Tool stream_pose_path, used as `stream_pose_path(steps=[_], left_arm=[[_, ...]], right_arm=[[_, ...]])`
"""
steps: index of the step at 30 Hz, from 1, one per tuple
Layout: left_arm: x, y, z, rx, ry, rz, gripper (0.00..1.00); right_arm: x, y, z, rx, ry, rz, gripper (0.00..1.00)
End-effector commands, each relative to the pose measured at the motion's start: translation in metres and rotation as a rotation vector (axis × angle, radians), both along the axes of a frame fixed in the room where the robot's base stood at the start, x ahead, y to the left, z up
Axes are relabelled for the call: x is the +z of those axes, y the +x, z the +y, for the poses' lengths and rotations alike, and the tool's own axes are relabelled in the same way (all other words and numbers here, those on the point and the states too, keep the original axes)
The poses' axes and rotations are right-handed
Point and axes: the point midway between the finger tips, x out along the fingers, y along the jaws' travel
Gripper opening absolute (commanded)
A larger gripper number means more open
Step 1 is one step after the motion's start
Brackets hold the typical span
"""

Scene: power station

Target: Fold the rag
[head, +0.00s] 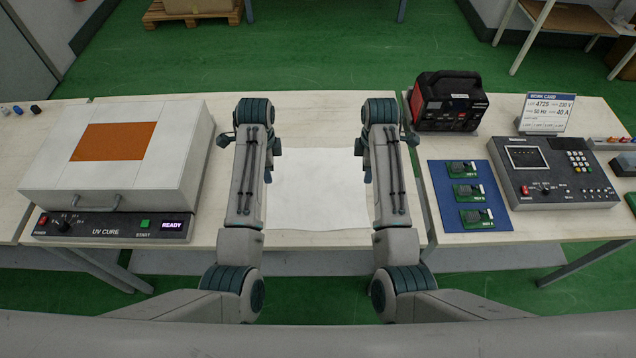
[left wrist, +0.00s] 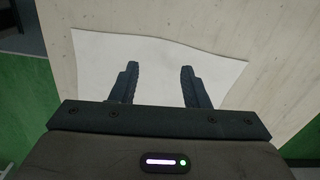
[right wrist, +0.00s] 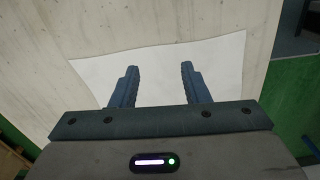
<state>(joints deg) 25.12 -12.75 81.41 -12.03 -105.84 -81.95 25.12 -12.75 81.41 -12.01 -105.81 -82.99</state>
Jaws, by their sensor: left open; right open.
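The rag is a white, flat, spread-out cloth (head: 318,190) on the middle table, between my two arms in the head view. Its outer parts are hidden behind my forearms there. The rag also shows in the left wrist view (left wrist: 215,72) and the right wrist view (right wrist: 222,68), with slightly wavy edges. My left gripper (left wrist: 159,68) is open and empty over the rag. My right gripper (right wrist: 160,69) is open and empty over the rag too. I cannot tell how high either set of fingertips is above the cloth. In the head view my arms hide most of both grippers.
The UV cure box (head: 70,165) stands left of the rag. On the right are a blue mat (head: 440,203) with green circuit boards, a black-and-red power unit (head: 448,101), a grey console (head: 570,190) and a work card (head: 547,113). The table (head: 320,115) behind the rag is clear.

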Motion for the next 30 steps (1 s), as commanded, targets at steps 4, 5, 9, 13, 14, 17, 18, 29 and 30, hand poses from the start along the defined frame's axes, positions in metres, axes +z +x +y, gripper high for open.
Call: stream_pose_path(steps=[4, 5, 9, 13, 14, 17, 18, 29, 30], left_arm=[[0.009, 0.014, -0.012, -0.085, 0.001, 0.015, 0.42], [0.009, 0.014, -0.013, -0.092, 0.001, 0.017, 0.42], [-0.005, 0.015, -0.013, -0.1, 0.002, 0.02, 0.42], [-0.026, 0.014, -0.013, -0.099, 0.002, 0.019, 0.42], [-0.03, 0.014, -0.013, -0.098, 0.002, 0.019, 0.42], [-0.046, 0.014, -0.013, -0.098, 0.001, 0.019, 0.42], [-0.051, 0.014, -0.013, -0.098, 0.002, 0.018, 0.42], [-0.069, 0.014, -0.013, -0.096, 0.001, 0.015, 0.42], [-0.069, 0.014, -0.013, -0.096, 0.001, 0.015, 0.42]], right_arm=[[0.009, 0.014, 0.012, 0.087, -0.002, 0.015, 0.42], [0.009, 0.014, 0.013, 0.094, -0.001, 0.017, 0.42], [-0.005, 0.014, 0.013, 0.101, -0.002, 0.02, 0.42], [-0.026, 0.014, 0.013, 0.101, -0.002, 0.019, 0.42], [-0.03, 0.014, 0.013, 0.1, -0.002, 0.02, 0.42], [-0.046, 0.014, 0.013, 0.099, -0.002, 0.019, 0.42], [-0.051, 0.014, 0.013, 0.099, -0.002, 0.018, 0.42], [-0.069, 0.014, 0.013, 0.097, -0.002, 0.015, 0.42], [-0.069, 0.014, 0.013, 0.097, -0.002, 0.015, 0.42]])
